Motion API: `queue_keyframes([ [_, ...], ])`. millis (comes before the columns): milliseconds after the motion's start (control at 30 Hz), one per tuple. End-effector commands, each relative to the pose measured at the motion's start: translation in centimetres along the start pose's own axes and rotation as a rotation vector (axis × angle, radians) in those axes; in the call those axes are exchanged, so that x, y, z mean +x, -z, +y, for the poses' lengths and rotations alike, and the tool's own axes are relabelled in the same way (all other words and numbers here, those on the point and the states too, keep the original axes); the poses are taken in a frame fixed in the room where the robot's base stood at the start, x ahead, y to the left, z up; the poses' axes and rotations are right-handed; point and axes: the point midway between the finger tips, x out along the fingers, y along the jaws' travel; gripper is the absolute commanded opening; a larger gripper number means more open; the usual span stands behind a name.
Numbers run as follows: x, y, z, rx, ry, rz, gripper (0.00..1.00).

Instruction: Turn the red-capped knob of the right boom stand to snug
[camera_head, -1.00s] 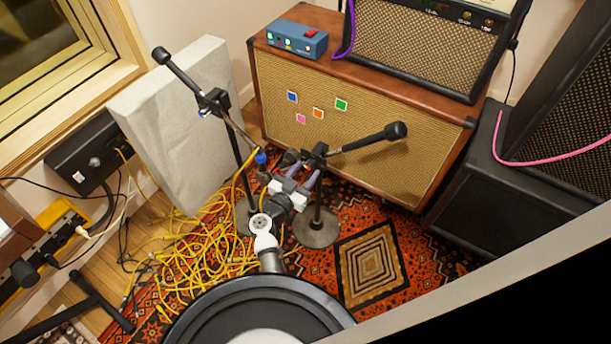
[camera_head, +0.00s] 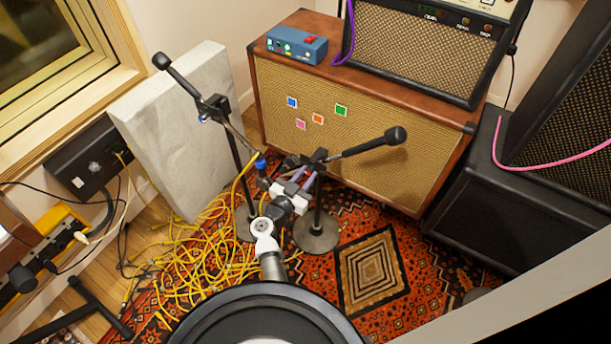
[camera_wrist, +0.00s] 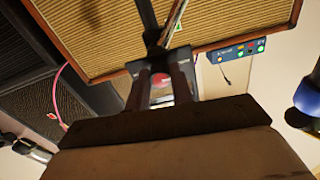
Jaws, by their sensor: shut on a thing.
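The stand's pole and boom (camera_wrist: 172,22) run past just beyond the fingertips. In the head view the red cap is hidden by my gripper and arm.
The left boom stand (camera_head: 240,155) with a blue-capped knob (camera_head: 261,164) stands close on the left. A wide amp cabinet (camera_head: 370,120) is behind, with a blue pedal box (camera_head: 297,45) on top. Yellow cables (camera_head: 200,265) tangle on the patterned rug (camera_head: 410,305).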

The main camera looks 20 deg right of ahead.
Motion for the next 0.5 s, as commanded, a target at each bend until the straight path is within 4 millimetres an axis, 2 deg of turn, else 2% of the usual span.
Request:
queue_keyframes([
  [267, -0.03, 0.19, -0.02, 0.142, -0.001, -0.002, 0.00],
  [500, -0.03, 0.14, -0.08, 0.356, -0.002, -0.003, 0.00],
])
